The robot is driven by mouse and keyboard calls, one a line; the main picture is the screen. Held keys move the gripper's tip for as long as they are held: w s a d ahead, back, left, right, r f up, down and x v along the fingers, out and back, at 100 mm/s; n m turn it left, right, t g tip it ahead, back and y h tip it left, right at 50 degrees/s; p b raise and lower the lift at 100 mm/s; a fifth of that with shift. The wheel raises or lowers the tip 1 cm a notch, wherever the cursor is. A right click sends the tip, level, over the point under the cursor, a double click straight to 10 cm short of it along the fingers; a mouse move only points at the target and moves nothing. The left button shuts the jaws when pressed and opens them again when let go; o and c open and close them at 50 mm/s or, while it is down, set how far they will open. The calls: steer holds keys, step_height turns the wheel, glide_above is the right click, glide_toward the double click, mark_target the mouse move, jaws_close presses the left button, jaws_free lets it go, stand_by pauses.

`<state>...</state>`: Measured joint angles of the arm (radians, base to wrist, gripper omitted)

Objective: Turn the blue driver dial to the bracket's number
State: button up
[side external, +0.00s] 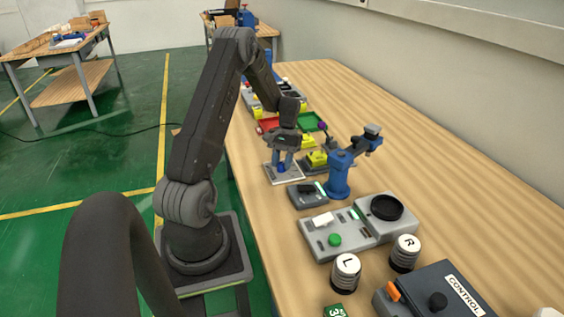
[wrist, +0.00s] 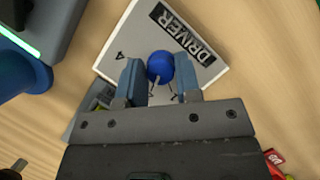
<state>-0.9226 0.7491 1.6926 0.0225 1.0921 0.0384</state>
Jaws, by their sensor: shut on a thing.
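The blue driver dial (wrist: 160,66) is a round knob on a white plate (wrist: 125,35) labelled DRIVER. In the side view, my gripper (side external: 282,162) is low over the white plate (side external: 270,177), and a bit of the blue dial (side external: 281,168) shows between the fingers. I cannot tell which thing is the bracket.
A blue post with an arm (side external: 338,175) stands close right of the plate, with a dark box (side external: 308,195) in front. Nearer are a grey device (side external: 345,226), L (side external: 345,273) and R (side external: 405,253) knobs and a CONTROL box (side external: 430,290). Red and green trays (side external: 310,121) lie behind.

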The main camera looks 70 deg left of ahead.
stand_by(0.3)
steer(key=o, duration=0.9)
steer(key=shift+c, duration=0.2)
steer(key=v, duration=1.4)
steer(key=shift+w+f, duration=0.1)
